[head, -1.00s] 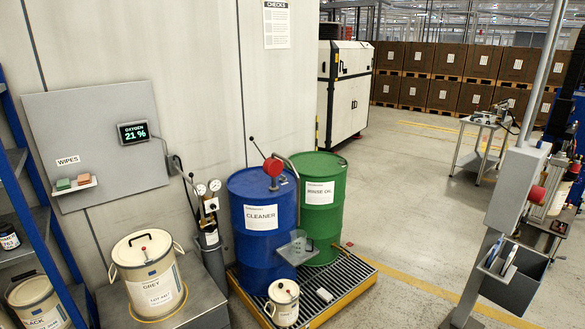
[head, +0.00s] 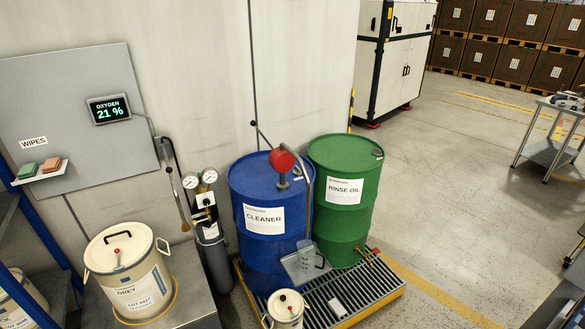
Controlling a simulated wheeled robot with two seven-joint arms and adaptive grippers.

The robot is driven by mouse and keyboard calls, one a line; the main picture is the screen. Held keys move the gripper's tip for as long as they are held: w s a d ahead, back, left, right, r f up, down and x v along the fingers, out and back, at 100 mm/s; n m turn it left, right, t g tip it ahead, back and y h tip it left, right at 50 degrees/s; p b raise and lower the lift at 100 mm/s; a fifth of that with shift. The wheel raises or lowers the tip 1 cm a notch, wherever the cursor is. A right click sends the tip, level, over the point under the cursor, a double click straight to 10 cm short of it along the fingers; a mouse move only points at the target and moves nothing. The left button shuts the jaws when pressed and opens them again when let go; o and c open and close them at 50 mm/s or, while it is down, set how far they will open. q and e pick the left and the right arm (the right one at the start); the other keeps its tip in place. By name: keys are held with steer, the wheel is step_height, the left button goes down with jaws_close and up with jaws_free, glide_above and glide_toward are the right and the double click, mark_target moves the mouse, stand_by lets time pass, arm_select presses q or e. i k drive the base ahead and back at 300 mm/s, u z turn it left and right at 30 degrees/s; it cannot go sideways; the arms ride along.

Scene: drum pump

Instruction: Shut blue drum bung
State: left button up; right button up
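The blue drum (head: 260,185), labelled CLEANER, stands upright on the spill pallet, left of the green drum. A red hand pump (head: 282,160) with a long lever rises from its top, and a grey spout pipe curves to the right and down. A small light fitting (head: 297,171) shows on the blue top beside the pump. I cannot tell whether it is the bung or whether it is shut. A clear jug (head: 306,255) rests on a grey shelf at the front of the drums. Neither of my grippers is in view.
The green drum (head: 345,205), labelled RINSE OIL, has a brass tap low at its right. A gas cylinder (head: 212,240) with gauges stands left.

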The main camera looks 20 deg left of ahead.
mark_target(297, 171)
steer(key=u, duration=0.5)
